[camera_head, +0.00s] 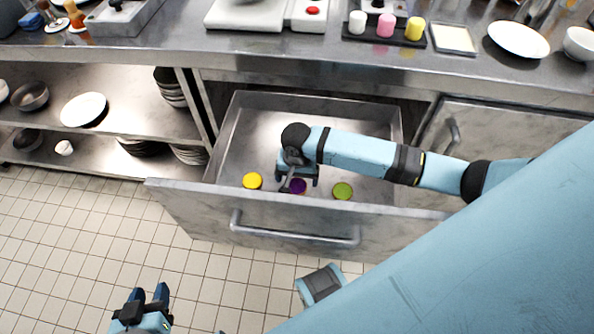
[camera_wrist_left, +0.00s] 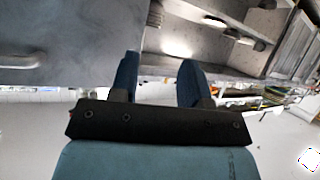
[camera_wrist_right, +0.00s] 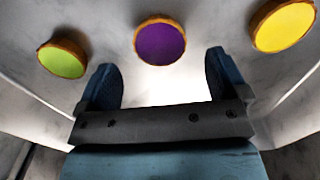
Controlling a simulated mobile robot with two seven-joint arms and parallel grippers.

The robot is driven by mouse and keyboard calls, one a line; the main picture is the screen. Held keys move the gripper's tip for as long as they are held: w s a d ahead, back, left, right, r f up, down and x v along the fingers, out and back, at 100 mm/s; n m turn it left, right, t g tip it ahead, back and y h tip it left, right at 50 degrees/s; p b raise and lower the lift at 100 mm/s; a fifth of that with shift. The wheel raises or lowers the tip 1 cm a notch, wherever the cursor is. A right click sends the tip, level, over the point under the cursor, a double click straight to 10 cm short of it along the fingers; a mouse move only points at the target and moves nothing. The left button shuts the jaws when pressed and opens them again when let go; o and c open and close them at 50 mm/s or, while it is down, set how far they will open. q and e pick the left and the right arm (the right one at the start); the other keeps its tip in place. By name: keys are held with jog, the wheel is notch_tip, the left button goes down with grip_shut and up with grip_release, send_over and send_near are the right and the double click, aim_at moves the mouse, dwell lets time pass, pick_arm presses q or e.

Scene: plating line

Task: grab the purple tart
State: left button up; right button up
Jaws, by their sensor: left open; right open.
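The purple tart (camera_head: 297,187) lies in the open drawer, between a yellow tart and a green tart. My right gripper (camera_head: 292,182) reaches down into the drawer over it and hides part of it. In the right wrist view the purple tart (camera_wrist_right: 161,42) is round with a brown crust, and lies ahead of the gap between my open, empty fingers (camera_wrist_right: 163,80). My left gripper (camera_head: 149,294) is open and empty, low over the floor in front of the drawer; its fingers also show in the left wrist view (camera_wrist_left: 158,78).
The yellow tart (camera_head: 252,180) and green tart (camera_head: 342,191) flank the purple one. The drawer front with its handle (camera_head: 295,232) stands pulled out. A counter with dishes is above, and a shelf with plates (camera_head: 83,109) stands at left.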

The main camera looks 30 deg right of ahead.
aim_at(297, 186)
notch_tip(297, 186, down, 4)
jog(key=shift+s+a+f+b, duration=0.1)
jog(key=shift+f+b, duration=0.1)
jog(key=shift+b, duration=0.5)
jog(key=c, duration=0.7)
jog(key=shift+r, duration=0.1)
